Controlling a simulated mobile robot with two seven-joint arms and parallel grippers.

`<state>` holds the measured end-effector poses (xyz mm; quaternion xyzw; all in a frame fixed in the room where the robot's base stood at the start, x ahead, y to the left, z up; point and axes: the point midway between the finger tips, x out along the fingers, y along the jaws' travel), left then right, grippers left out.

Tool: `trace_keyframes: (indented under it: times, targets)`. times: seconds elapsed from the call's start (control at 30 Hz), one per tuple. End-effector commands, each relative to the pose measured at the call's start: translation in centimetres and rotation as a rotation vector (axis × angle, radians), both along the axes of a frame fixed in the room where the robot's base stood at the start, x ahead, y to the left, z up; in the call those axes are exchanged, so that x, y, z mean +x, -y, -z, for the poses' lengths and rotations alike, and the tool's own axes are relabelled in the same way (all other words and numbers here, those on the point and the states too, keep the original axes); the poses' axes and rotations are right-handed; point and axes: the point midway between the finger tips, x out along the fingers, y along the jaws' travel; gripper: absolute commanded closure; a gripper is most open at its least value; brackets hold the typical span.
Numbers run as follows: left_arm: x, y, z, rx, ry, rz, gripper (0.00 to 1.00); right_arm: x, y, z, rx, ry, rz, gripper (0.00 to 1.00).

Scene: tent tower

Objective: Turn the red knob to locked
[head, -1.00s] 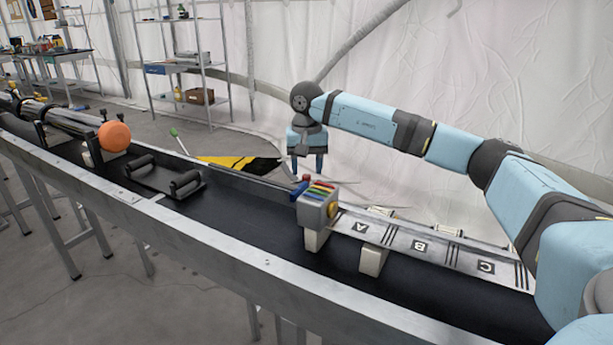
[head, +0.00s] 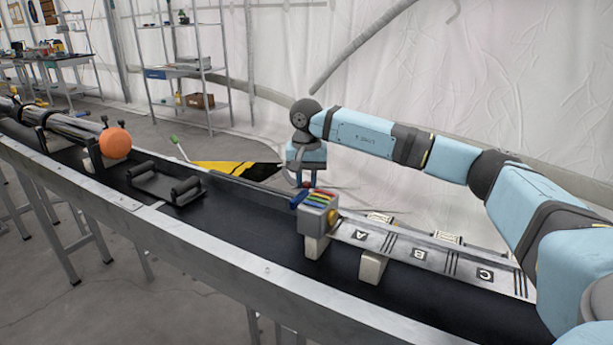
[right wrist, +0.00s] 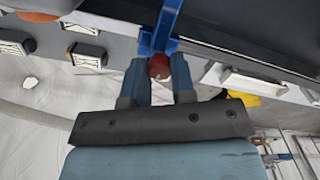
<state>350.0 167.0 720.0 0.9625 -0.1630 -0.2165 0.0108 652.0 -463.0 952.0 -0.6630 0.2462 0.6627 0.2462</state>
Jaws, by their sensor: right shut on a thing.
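The red knob (right wrist: 158,68) shows as a small round red thing in the right wrist view, between the two blue fingers of my right gripper (right wrist: 160,76). The fingers are shut on its sides. In the head view the right gripper (head: 306,182) points down just behind the grey box with coloured strips (head: 319,208), and the knob is mostly hidden there. A blue bracket (right wrist: 161,35) stands right beside the knob in the right wrist view. I cannot read the knob's turn angle or any locked mark. My left gripper is not in view.
A metal plate marked A, B and C (head: 404,252) runs right from the box above the black conveyor (head: 235,228). A black cradle (head: 167,183) and an orange ball (head: 114,143) lie to the left. A yellow-black panel (head: 238,171) is behind the conveyor.

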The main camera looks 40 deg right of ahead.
Motion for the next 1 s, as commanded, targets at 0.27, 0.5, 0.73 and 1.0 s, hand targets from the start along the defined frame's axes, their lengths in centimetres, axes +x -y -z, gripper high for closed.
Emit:
trace_keyframes:
  times: [0.27, 0.5, 0.73, 1.0]
  targets:
    - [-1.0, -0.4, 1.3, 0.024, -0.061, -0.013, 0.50, 0.0, 0.0, -0.1, 0.000, 0.000, 0.146, 1.00]
    - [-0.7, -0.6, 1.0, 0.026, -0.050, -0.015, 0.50, 0.0, 0.0, -0.1, -0.001, 0.001, 0.145, 0.72]
    - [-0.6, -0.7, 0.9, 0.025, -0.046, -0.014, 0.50, 0.0, 0.0, -0.1, 0.000, 0.000, 0.144, 0.50]
    - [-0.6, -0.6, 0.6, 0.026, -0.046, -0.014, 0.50, 0.0, 0.0, -1.1, 0.000, 0.001, 0.143, 0.50]
